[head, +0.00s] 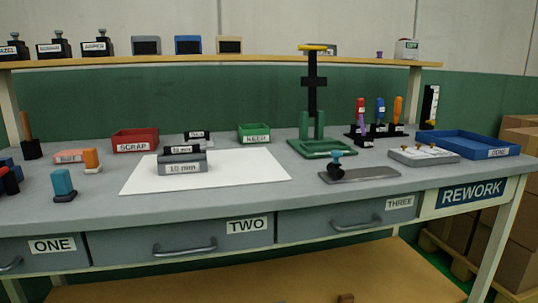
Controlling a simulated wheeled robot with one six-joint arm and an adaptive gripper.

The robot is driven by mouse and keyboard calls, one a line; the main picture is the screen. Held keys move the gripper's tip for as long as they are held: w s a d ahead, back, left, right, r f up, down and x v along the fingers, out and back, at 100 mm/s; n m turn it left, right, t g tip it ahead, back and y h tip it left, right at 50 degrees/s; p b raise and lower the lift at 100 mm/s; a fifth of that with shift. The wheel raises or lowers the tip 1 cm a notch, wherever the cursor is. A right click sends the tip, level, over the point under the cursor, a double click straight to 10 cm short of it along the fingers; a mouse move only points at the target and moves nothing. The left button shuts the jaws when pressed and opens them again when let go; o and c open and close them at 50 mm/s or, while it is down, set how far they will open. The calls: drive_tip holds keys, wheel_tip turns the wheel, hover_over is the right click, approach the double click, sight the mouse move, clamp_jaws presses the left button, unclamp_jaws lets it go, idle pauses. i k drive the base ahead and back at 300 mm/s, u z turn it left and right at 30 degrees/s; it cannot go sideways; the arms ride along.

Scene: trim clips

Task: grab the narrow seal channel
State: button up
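On the white sheet (225,178) in the middle-left of the bench stands a grey channel-like block (182,168) with a label that seems to read 10 mm. A second dark piece (180,149) with a similar small label stands right behind it, partly hidden by it. I cannot tell which piece is the narrow seal channel, nor whether the two touch. A third small labelled black piece (197,136) is farther back. My gripper does not show in the head view.
Red SCRAP bin (135,147), green KEEP bin (254,138), a green-based stand (322,150) and a screwdriver rack (379,132) stand behind. A blue tray (478,142) is at right. A teal-topped block (63,186) is left. The sheet's right part is clear.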

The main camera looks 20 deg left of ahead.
sight(194, 163)
drive_tip(key=z, duration=1)
drive_tip(key=k, duration=1.5)
drive_tip(key=u, duration=2.2)
drive_tip(key=i, duration=0.5)
